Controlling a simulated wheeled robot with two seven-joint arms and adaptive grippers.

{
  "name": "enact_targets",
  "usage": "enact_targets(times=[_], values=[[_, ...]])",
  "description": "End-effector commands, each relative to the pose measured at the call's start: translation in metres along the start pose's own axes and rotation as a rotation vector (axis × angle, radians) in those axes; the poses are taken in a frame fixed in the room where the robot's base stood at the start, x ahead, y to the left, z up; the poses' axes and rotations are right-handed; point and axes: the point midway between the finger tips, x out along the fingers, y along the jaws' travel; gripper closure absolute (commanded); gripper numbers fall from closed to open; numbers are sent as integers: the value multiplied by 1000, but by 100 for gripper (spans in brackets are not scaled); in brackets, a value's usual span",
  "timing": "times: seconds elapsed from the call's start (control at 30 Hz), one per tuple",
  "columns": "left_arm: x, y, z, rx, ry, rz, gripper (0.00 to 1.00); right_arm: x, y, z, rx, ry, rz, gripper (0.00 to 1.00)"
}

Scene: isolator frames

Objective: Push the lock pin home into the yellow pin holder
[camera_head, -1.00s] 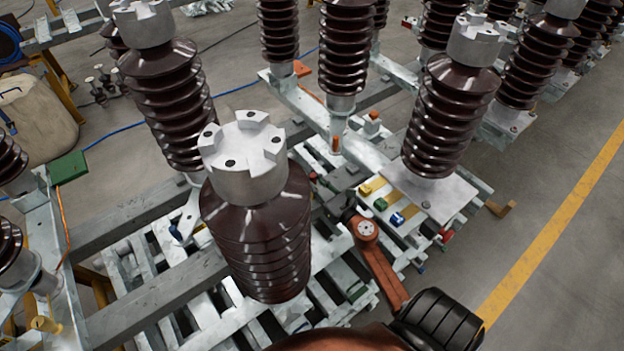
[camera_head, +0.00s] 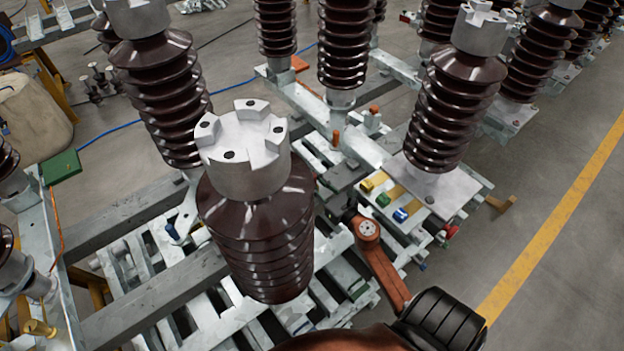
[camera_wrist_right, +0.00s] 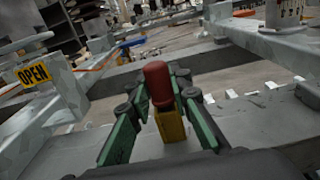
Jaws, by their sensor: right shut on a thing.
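My right gripper (camera_wrist_right: 158,92) shows in the right wrist view with a green-padded finger on each side of a red-topped lock pin (camera_wrist_right: 157,84). It is shut on this pin, which looks nearly upright. The yellow pin holder (camera_wrist_right: 171,125) shows right below and in front of the red top. The pin's lower part is hidden, so I cannot tell how deep it sits. In the head view my orange right arm reaches up from the bottom; its gripper is dark and mostly hidden. My left gripper is in neither view.
Green (camera_head: 383,200) and blue (camera_head: 400,215) blocks sit on a plate beside a ribbed brown insulator (camera_head: 455,105). A large near insulator (camera_head: 258,230) stands left of my arm. An OPEN sign (camera_wrist_right: 34,74) shows at left in the wrist view. Floor at the right is clear.

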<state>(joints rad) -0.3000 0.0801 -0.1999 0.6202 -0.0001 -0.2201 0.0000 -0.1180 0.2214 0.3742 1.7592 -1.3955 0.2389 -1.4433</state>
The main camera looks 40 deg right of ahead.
Motion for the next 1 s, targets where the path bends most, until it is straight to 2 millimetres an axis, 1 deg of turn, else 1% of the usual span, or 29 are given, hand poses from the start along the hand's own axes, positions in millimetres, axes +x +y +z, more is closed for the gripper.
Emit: enact_targets(times=[0.23, 0.27, 0.53, 0.83, 0.93, 1.0], values=[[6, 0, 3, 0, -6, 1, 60, 0, 0, -6, -1, 0, 0, 100], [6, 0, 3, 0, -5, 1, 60, 0, 0, -6, 0, 0, 0, 80], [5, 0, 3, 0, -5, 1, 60, 0, 0, -5, 0, 0, 0, 62], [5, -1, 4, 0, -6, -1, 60, -1, 0, -5, 0, 1, 0, 61], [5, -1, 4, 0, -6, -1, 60, -9, 0, -6, 0, 2, -1, 61], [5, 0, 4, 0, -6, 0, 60, -19, 0, -7, 2, 2, -2, 61]])
